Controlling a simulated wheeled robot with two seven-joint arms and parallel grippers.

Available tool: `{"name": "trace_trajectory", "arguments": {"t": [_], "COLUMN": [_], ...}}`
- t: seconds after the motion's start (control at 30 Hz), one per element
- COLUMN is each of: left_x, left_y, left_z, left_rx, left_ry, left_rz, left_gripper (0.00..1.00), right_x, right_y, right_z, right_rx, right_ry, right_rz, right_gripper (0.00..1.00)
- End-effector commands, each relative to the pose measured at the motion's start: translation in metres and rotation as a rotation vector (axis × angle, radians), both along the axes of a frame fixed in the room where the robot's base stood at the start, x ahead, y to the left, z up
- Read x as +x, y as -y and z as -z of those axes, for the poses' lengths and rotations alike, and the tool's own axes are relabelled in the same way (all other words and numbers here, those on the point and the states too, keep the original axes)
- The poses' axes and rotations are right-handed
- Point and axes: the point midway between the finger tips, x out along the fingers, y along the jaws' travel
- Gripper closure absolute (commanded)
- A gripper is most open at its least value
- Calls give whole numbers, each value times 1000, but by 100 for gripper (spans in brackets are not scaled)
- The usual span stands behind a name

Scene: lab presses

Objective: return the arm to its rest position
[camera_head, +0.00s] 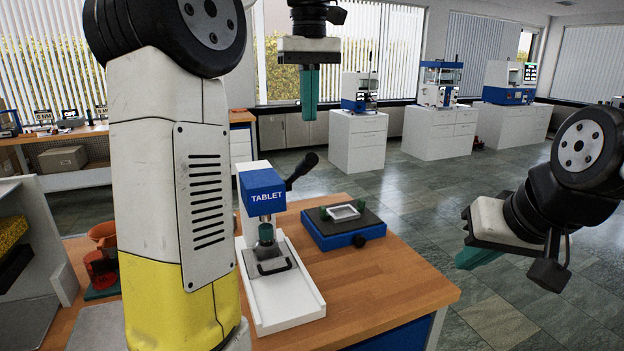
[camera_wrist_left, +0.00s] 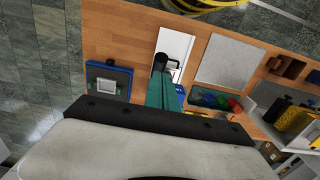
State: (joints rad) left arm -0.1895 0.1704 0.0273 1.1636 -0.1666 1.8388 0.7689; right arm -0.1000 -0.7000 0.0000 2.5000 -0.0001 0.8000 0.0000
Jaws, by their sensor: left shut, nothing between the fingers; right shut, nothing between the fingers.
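My left gripper (camera_head: 309,112) is at the top centre of the head view, pointing down with its teal fingers together and empty. It hangs in the air, above the level of the bench things. Its shut fingers (camera_wrist_left: 163,92) also show in the left wrist view, with the bench below. My left arm's large white and yellow link (camera_head: 160,180) fills the left of the head view. My right gripper (camera_head: 470,258) is at the right, shut and empty, with its teal fingers pointing down-left, clear of the bench.
A blue and white tablet press (camera_head: 262,193) with a black lever stands on the wooden bench (camera_head: 385,285). A blue device with a metal frame (camera_head: 343,226) sits beside it. White cabinets with machines (camera_head: 358,140) stand behind. Open floor lies right of the bench.

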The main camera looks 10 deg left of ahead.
Motion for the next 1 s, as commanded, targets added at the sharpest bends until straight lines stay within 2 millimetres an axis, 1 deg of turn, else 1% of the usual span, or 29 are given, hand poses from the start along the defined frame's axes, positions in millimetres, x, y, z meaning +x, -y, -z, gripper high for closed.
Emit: {"name": "trace_trajectory", "arguments": {"t": [0.3, 0.37, 0.47, 0.57, 0.67, 0.77, 0.9, 1.0], "left_x": [-2, -7, -22, -45, -71, -99, -135, -155], "left_y": [-1, -2, -5, -7, -8, -7, -4, -2], "left_z": [1, 2, 11, 28, 51, 80, 124, 152], "left_rx": [-2, -8, -23, -44, -60, -65, -56, -39], "left_ry": [6, 21, 70, 146, 235, 324, 443, 512], "left_rz": [8, 28, 93, 191, 293, 389, 504, 565], "left_gripper": [100, 100, 100, 100, 100, 100, 100, 100], "right_x": [0, 0, 0, 0, 0, 0, 0, 0], "right_y": [0, 0, 0, 0, 0, 0, 0, 0], "right_z": [0, 0, 0, 0, 0, 0, 0, 0], "right_rx": [0, 0, 0, 0, 0, 0, 0, 0], "right_ry": [0, 0, 0, 0, 0, 0, 0, 0], "right_rz": [0, 0, 0, 0, 0, 0, 0, 0], "right_gripper": [100, 100, 100, 100, 100, 100, 100, 100]}}
